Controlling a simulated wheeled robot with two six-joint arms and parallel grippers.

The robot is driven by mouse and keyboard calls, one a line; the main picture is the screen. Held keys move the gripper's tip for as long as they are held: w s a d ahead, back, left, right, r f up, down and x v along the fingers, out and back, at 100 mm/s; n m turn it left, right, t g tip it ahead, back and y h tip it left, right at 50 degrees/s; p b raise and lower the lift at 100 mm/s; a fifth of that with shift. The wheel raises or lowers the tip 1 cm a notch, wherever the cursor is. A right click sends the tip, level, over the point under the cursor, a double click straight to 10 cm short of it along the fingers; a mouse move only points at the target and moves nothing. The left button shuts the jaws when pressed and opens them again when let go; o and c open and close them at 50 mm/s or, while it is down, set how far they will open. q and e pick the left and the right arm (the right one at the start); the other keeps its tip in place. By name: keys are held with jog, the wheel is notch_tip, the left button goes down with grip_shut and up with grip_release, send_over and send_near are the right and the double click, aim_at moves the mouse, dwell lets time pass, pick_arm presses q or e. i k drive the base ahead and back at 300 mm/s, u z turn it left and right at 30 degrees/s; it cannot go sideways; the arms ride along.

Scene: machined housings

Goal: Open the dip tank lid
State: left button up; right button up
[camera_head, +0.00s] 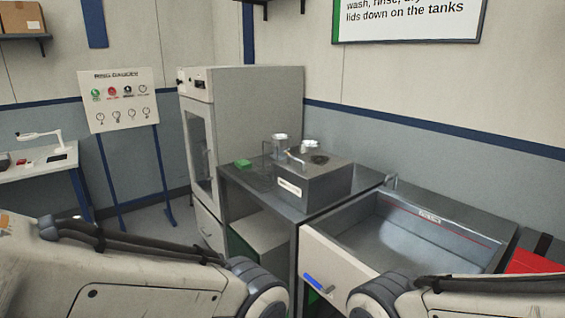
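A grey metal box tank (325,187) with a white label on its front stands on the metal bench in the middle of the view. Its top (330,172) looks flat and closed, with a small handle (296,160) near the left side and a dark round patch (320,159). Whether this top is a separate lid is too small to tell. My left arm comes in from the lower left and my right arm from the lower right. Both grippers are out of view, and neither arm is seen touching the tank.
The metal bench (262,199) holds a green block (242,163) and metal cups (280,143) beside and behind the tank. An open sink basin (400,238) adjoins it on the right. A tall cabinet (255,110) stands behind left. A red object (535,263) is at far right.

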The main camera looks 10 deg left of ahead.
aim_at(308, 166)
jog(key=u, duration=0.45)
jog(key=i, duration=1.1)
jog(key=z, duration=0.05)
